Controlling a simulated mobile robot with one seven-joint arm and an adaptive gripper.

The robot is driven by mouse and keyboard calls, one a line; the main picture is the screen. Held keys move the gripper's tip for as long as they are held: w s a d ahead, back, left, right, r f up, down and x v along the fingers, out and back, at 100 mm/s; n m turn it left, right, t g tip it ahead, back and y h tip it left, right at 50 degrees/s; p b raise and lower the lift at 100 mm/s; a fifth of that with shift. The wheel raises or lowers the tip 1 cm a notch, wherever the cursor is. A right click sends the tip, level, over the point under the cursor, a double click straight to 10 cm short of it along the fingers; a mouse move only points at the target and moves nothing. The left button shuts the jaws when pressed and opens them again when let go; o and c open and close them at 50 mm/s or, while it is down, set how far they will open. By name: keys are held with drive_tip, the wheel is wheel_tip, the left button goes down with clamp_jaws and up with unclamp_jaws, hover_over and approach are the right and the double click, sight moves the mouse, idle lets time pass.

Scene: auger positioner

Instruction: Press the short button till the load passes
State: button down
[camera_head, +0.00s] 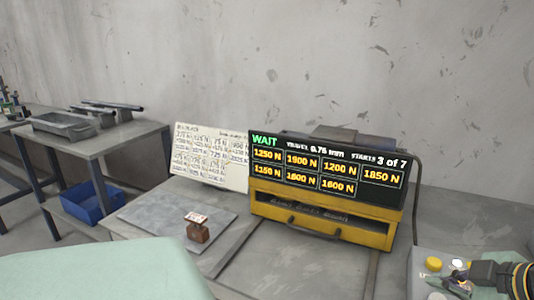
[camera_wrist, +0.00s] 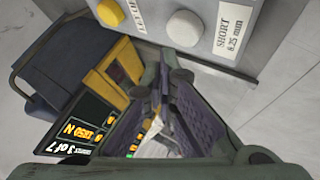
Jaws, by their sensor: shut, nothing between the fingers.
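The white round button (camera_wrist: 184,28) sits on a pale panel in the wrist view, beside a label (camera_wrist: 235,28) reading SHORT 0.25 mm. My gripper (camera_wrist: 166,76) is shut and empty, its fingertips close to the panel edge; I cannot tell if they touch anything. In the head view my gripper (camera_head: 462,281) is over the button panel (camera_head: 420,262) at the lower right, with pale buttons around it; which one is short is unclear there. The display (camera_head: 330,172) shows green WAIT, travel 0.75 mm, starts 3 of 7, and several yellow N readings, among them 1250 N and 1850 N.
A yellow button (camera_wrist: 110,12) is beside the white one. The display sits on a yellow drawer unit (camera_head: 320,225). A handwritten board (camera_head: 210,155), a small brown stamp-like block (camera_head: 197,230) and a grey plate (camera_head: 165,213) are to its left. A cable runs behind the unit.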

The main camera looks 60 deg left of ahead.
wheel_tip(320, 180, up, 5)
drive_tip(key=p, duration=0.3)
drive_tip(key=shift+r+p, duration=0.1)
drive_tip(key=shift+p, duration=0.25)
idle(0.8)
